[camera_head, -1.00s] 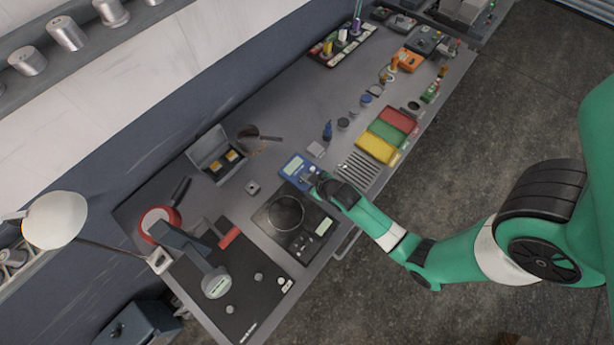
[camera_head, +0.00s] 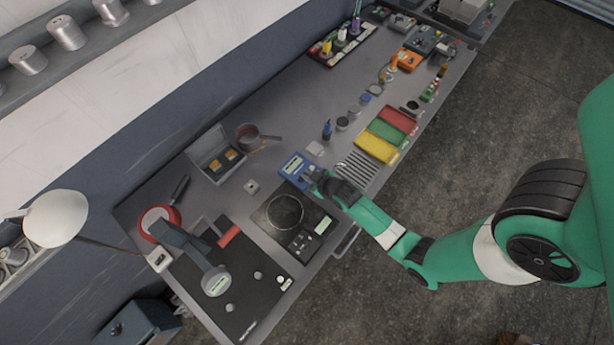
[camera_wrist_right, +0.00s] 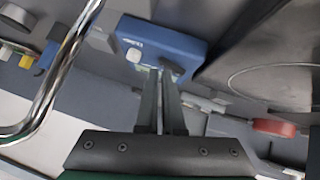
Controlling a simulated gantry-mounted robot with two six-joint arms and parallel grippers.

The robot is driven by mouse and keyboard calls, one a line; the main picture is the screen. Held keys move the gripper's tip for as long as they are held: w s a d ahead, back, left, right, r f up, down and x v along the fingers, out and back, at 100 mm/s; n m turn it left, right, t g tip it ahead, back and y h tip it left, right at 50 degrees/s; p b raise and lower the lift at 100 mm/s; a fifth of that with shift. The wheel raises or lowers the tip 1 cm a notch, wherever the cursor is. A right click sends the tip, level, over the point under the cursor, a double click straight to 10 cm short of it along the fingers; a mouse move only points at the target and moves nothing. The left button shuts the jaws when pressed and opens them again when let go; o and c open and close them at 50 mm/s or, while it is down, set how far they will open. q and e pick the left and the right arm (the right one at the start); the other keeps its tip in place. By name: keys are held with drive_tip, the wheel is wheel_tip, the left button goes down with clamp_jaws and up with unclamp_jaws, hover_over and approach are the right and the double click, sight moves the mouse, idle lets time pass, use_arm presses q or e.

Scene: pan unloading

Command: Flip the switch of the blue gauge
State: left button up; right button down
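The blue gauge (camera_head: 293,165) lies on the workbench with its pale display facing up. In the right wrist view the blue gauge (camera_wrist_right: 165,38) is at the top, with a round white knob (camera_wrist_right: 133,55) and a dark switch-like part (camera_wrist_right: 172,67) on its near face. My right gripper (camera_head: 309,179) is at the gauge's near right edge. In the wrist view the right gripper's fingers (camera_wrist_right: 161,72) are close together with nothing between them, and the tips are at or just before the dark part. I cannot tell if they touch it. My left gripper is not in view.
A black scale (camera_head: 268,214) with a round plate stands close to the gauge. A silver grille (camera_head: 357,168) and yellow, green and red trays (camera_head: 375,146) lie to the right. A blue bottle (camera_head: 327,130) stands behind. A curved metal bar (camera_wrist_right: 62,75) crosses the wrist view's left.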

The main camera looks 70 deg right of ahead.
drive_tip(key=shift+s+d+f+g, duration=0.15)
drive_tip(key=shift+s+f, duration=0.2)
drive_tip(key=shift+f, duration=0.2)
drive_tip(key=shift+s+f+g, duration=0.15)
drive_tip(key=shift+s+f, duration=0.15)
drive_tip(key=shift+f, duration=0.2)
drive_tip(key=shift+w+a+r, duration=0.1)
drive_tip(key=shift+w+a, duration=0.15)
drive_tip(key=shift+a, duration=0.15)
drive_tip(key=shift+w+r, duration=0.1)
drive_tip(key=shift+r, duration=0.15)
drive_tip(key=r+p, duration=0.3)
drive_tip(key=d+r+p, duration=0.1)
drive_tip(key=r+p, duration=0.1)
drive_tip(key=shift+w, duration=0.15)
drive_tip(key=s+r+p, duration=0.1)
drive_tip(key=s+r, duration=0.6)
drive_tip(key=shift+a, duration=0.15)
